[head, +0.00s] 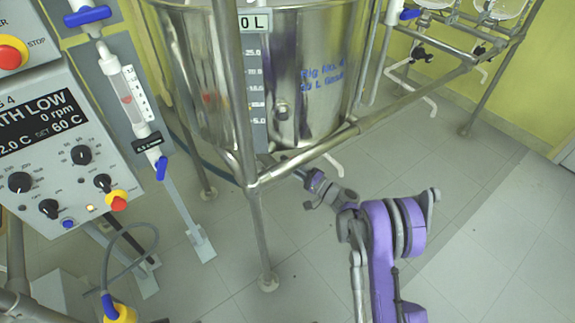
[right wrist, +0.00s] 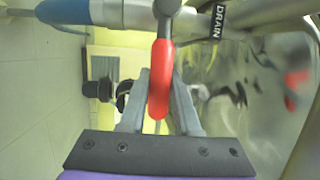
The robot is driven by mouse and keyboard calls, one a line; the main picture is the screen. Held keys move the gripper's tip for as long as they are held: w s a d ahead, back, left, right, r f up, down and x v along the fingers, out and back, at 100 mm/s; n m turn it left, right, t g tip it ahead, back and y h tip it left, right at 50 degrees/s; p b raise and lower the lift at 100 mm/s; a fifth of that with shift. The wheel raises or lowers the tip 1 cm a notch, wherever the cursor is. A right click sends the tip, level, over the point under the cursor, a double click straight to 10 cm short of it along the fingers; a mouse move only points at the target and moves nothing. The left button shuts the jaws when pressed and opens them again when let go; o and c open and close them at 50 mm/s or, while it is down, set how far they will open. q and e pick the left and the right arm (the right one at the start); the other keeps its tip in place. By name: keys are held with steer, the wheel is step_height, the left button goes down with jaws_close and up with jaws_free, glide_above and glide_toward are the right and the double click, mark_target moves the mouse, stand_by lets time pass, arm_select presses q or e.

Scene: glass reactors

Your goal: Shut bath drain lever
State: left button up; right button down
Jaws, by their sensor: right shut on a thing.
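The drain lever (right wrist: 161,75) is a red handle hanging down from a metal valve stem in the right wrist view. A black DRAIN label (right wrist: 217,20) sits beside the stem. My right gripper (right wrist: 160,92) is shut on the red lever, with one grey finger on each side of it. In the head view my right gripper (head: 300,174) reaches under the steel bath vessel (head: 300,65), by the frame rail. The lever and valve are hidden there. My left gripper is not in view.
A metal frame with a rail (head: 310,155) and a front post (head: 262,235) stands close to my right gripper. A control panel (head: 60,150) is at the left. The tiled floor (head: 480,240) at the right is clear.

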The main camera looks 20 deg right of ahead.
steer(key=shift+w, duration=0.1)
steer(key=c, duration=0.6)
jaws_free()
steer(key=p+v, duration=0.2)
steer(key=v, duration=0.8)
steer(key=shift+s+d, duration=0.2)
steer(key=shift+s, duration=0.1)
steer(key=shift+a, duration=0.1)
